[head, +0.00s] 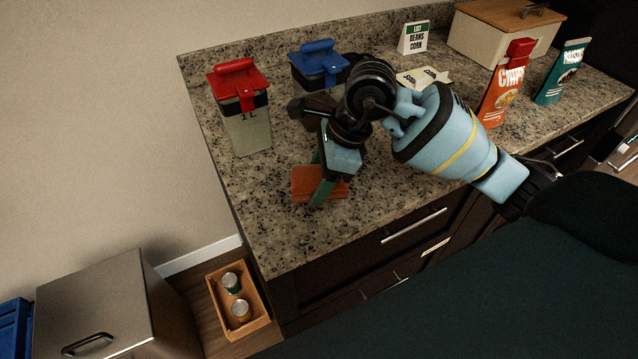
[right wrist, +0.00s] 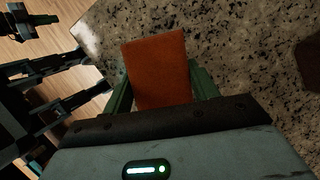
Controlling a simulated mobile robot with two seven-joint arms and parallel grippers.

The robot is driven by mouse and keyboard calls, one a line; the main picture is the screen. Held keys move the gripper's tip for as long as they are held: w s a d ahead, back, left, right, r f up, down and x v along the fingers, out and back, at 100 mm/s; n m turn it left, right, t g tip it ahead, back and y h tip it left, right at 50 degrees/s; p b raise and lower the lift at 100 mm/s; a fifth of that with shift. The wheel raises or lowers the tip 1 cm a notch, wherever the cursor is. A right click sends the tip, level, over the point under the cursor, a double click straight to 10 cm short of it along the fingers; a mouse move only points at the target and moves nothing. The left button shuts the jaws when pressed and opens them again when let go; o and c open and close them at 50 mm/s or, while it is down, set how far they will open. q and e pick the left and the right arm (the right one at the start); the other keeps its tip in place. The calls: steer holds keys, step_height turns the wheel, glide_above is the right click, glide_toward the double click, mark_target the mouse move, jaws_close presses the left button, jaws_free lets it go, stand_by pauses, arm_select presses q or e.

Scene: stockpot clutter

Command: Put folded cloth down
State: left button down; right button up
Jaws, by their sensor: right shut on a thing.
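The folded cloth (head: 304,182) is a flat orange-brown rectangle at the counter's left part. My right gripper (head: 320,186) reaches down over it and is shut on it. In the right wrist view the cloth (right wrist: 157,65) lies between the two green fingers of the right gripper (right wrist: 160,88), sticking out beyond their tips. The cloth is at or just above the granite; I cannot tell whether it touches. My left gripper does not show in the head view.
On the granite counter (head: 265,235) stand a red-lidded container (head: 245,125), a blue-lidded one (head: 318,65), a sign (head: 413,38), a chips bag (head: 503,85), a teal bag (head: 560,75) and a bread box (head: 495,40). A wooden tray (head: 262,318) with cans is below. Bare granite surrounds the cloth.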

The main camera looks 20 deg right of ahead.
steer(key=shift+w+d, duration=0.2)
steer(key=shift+w, duration=0.3)
step_height(320, 180, down, 3)
steer(key=shift+f, duration=0.2)
steer(key=shift+f, duration=0.2)
steer(key=o, duration=0.9)
steer(key=shift+r, duration=0.3)
steer(key=v, duration=1.1)
steer(key=shift+s+d+r, duration=0.1)
steer(key=shift+d+r, duration=0.1)
steer(key=shift+r, duration=0.1)
